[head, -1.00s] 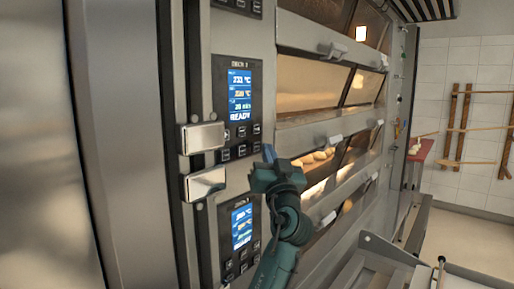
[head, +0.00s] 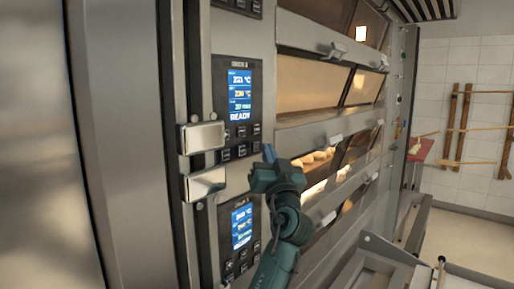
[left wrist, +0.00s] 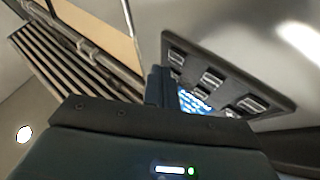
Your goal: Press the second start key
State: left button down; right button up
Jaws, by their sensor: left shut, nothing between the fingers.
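The upper control panel (head: 238,105) on the oven front has a lit blue display reading READY and rows of small dark keys (head: 241,142) below it. A lower panel (head: 239,236) has a similar display and keys. Individual key labels are too small to read. My left gripper (head: 268,153) is shut and empty, just right of the upper panel's keys in the head view. Contact with a key cannot be made out. In the left wrist view, the shut fingers (left wrist: 158,86) stand beside a panel with several keys (left wrist: 212,78) and partly cover its display. My right gripper is not in view.
Two shiny metal blocks (head: 203,137) stick out left of the panels. Oven windows with handles (head: 334,141) line the front to the right, with bread inside one deck. A metal trolley or table (head: 385,258) stands at lower right.

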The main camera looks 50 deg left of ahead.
pick_arm(q)
jog(key=shift+a, duration=0.15)
jog(key=shift+a, duration=0.3)
jog(key=shift+s+a+b, duration=0.1)
jog(key=shift+a+b, duration=0.3)
jog(key=shift+b, duration=0.05)
dwell(0.5)
dwell(0.4)
jog(key=shift+d, duration=0.4)
jog(key=shift+d+b, duration=0.4)
